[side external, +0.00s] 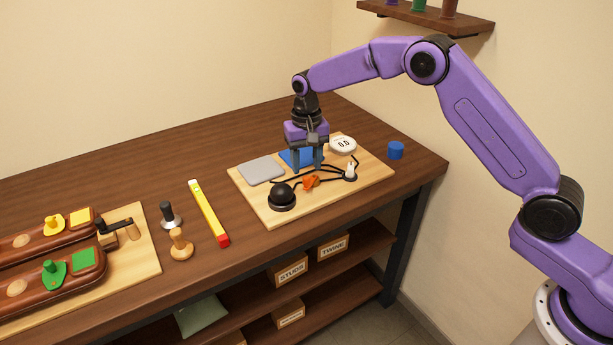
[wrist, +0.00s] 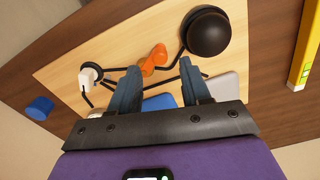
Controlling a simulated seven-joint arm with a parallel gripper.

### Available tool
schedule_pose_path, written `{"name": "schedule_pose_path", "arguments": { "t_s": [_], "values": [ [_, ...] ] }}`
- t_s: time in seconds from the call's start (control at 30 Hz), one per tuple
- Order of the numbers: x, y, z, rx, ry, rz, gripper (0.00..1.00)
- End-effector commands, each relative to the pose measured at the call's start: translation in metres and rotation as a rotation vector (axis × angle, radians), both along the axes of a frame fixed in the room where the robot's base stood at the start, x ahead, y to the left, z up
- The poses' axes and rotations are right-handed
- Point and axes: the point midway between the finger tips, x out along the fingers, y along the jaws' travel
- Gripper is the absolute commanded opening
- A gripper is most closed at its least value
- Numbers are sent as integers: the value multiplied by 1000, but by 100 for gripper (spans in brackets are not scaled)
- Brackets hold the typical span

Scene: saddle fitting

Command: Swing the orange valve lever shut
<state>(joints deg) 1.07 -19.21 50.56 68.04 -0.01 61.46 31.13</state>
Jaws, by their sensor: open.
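The orange valve lever (side external: 310,182) sits on the light wooden board, in line with black tubing between a black dome (side external: 282,196) and a small white fitting (side external: 350,172). In the wrist view the orange lever (wrist: 153,60) lies just ahead of the fingertips, a little toward the left finger. My gripper (side external: 307,167) points down over the board beside the lever. In the wrist view my gripper (wrist: 160,75) has its two fingers apart with nothing held between them. Whether a finger touches the lever cannot be told.
The board (side external: 373,177) also holds a grey pad (side external: 261,170), a blue pad (side external: 292,157) and a round white gauge (side external: 343,144) reading 0.0. A blue cylinder (side external: 396,150) stands to the right.

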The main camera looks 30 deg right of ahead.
Motion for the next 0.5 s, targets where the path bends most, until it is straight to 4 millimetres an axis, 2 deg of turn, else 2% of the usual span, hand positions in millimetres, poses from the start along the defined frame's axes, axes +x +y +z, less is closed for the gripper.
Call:
{"name": "schedule_pose_path", "arguments": {
  "t_s": [0.03, 0.2, 0.5],
  "values": [
    [0, 0, -10, -1, 2, 0, 47],
    [0, -1, -33, -1, 1, -1, 47],
    [0, 0, -49, 1, -1, 0, 47]
  ]
}}
